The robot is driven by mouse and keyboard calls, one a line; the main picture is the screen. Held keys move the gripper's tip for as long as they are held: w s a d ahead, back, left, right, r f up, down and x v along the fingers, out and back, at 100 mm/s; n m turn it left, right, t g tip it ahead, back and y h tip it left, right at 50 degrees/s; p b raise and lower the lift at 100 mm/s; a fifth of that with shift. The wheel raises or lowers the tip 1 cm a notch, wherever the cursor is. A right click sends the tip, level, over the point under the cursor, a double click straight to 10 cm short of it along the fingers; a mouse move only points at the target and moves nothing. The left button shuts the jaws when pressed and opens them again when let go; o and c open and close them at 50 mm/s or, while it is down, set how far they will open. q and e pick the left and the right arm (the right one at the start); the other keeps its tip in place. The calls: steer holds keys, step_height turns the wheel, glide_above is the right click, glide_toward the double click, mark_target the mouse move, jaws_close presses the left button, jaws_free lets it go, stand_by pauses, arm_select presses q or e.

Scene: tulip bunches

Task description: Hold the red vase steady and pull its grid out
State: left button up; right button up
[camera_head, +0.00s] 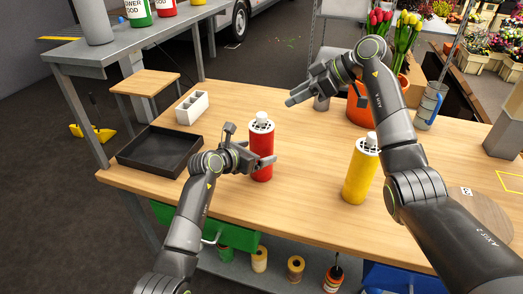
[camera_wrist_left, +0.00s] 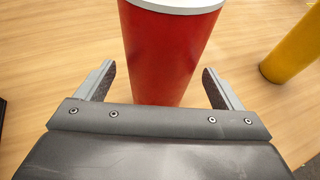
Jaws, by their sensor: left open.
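The red vase (camera_head: 262,157) stands upright on the wooden table, with a white perforated grid (camera_head: 262,124) and a raised knob at its top. My left gripper (camera_head: 268,161) is at the vase's side. In the left wrist view the open fingers (camera_wrist_left: 158,85) lie either side of the red vase (camera_wrist_left: 168,55), with visible gaps between them and its wall. The grid is out of that view except for a white rim. My right gripper (camera_head: 300,90) is raised behind and to the right of the red vase, apart from it; its finger opening is unclear.
A yellow vase (camera_head: 360,175) with a white top stands to the right, near my right arm. A black tray (camera_head: 160,152) and white holder (camera_head: 192,107) are at the left. An orange pot (camera_head: 361,110) and tulips (camera_head: 380,22) are behind. The table between the two vases is clear.

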arm_select(q)
steer(key=shift+x, duration=1.55)
steer(key=shift+c, duration=0.5)
steer(key=c, duration=1.2)
